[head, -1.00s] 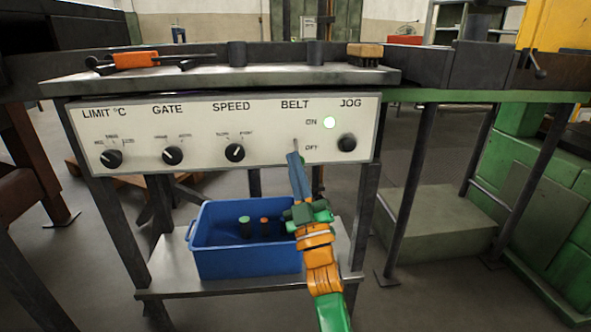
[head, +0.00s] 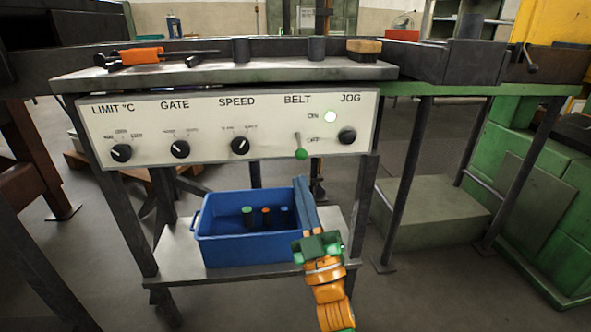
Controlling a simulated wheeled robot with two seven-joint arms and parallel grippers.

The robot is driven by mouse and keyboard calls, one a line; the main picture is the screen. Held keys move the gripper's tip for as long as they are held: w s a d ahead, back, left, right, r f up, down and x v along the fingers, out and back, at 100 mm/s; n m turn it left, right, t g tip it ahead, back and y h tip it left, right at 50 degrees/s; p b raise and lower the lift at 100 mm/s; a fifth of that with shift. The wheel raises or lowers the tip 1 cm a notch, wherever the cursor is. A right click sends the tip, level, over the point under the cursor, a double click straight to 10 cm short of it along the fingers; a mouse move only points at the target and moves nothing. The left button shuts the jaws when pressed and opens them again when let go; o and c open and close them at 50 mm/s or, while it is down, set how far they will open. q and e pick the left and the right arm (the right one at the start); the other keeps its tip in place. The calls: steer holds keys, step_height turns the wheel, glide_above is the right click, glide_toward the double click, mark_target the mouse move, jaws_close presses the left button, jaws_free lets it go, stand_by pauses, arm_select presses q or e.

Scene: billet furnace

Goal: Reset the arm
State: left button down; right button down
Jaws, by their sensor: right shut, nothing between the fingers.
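My right gripper (head: 299,181) is shut and empty. It stands in front of the right end of the blue bin, below the control panel (head: 225,126) and apart from it. The belt lever (head: 300,152) has a green knob and points down, toward OFF. The light (head: 330,116) beside ON looks pale white. My left gripper is not in view.
The blue bin (head: 250,247) on the lower shelf (head: 185,262) holds several small cylinders. Knobs for limit (head: 121,153), gate (head: 180,149), speed (head: 240,146) and jog (head: 347,135) line the panel. An orange-handled tool (head: 142,55) and a wooden block (head: 364,46) lie above it.

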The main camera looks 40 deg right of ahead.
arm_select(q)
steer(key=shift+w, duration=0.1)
arm_select(e)
steer(key=shift+s+a+f, duration=0.1)
steer(key=shift+s+f, duration=0.2)
steer(key=shift+s, duration=0.05)
